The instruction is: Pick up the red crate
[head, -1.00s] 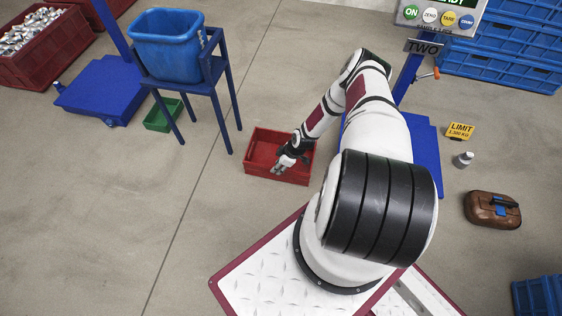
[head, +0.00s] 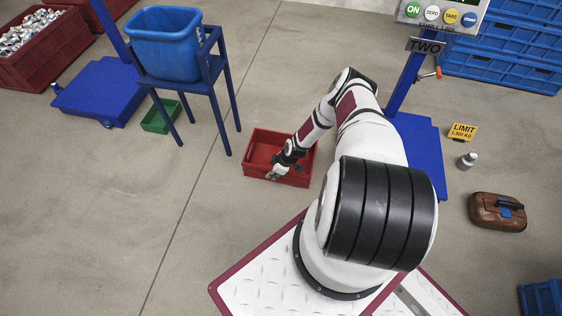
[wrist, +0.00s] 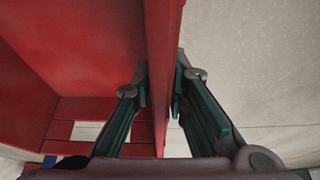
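The red crate (head: 262,148) stands on the floor left of my arm and looks empty in the head view. My gripper (head: 272,177) is at the crate's near wall. In the wrist view, the crate's wall (wrist: 162,60) runs between the two fingers of my gripper (wrist: 161,90). One finger is on the inner side and one on the outer side. The fingers are spread, with small gaps to the wall visible near the tips. The crate's floor and slotted far wall show at the left of the wrist view.
A blue stand (head: 213,85) holds a blue bin (head: 168,45), with a small green crate (head: 160,117) beneath. A blue scale platform (head: 425,150) is right of the red crate, behind my arm.

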